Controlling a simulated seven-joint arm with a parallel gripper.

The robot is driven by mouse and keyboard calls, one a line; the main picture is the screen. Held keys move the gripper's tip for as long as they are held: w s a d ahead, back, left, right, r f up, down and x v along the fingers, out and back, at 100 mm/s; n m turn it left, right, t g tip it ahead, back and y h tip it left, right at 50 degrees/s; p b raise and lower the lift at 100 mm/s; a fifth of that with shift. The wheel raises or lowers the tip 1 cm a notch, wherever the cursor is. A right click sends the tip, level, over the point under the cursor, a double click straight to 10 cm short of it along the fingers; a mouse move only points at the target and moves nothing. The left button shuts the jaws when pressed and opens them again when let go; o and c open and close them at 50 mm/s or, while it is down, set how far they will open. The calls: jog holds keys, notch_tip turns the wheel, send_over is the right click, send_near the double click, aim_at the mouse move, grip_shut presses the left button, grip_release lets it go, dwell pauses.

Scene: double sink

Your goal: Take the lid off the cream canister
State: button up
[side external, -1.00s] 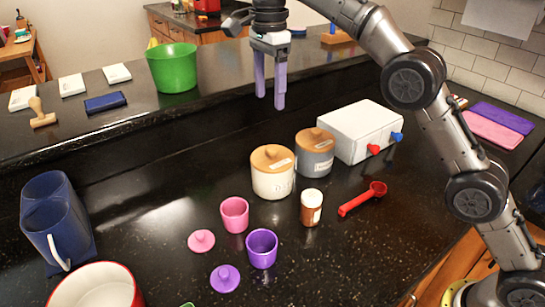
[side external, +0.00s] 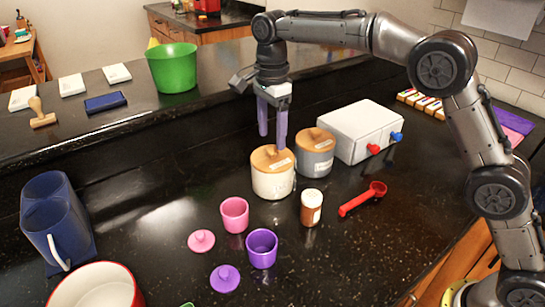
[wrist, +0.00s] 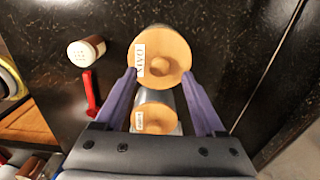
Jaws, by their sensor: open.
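The cream canister (side external: 272,184) stands upright on the black counter with its round wooden lid (side external: 264,159) seated on top. In the wrist view the lid (wrist: 173,60) shows from above, with its knob near the middle and a white label at its left edge. My gripper (side external: 272,143) is open and empty, pointing down just above the lid. In the wrist view the purple fingers (wrist: 164,92) are spread wide, with the lid slightly beyond their tips. The grey canister (side external: 315,158), also with a wooden lid, stands right beside the cream one.
A white box (side external: 361,131) stands behind right. Pink (side external: 234,215) and purple (side external: 262,249) cups stand in front. The raised ledge (side external: 180,118) runs behind.

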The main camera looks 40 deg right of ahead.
aim_at(272, 148)
jog(key=shift+d+f, duration=0.1)
jog(key=shift+f, duration=1.55)
grip_shut()
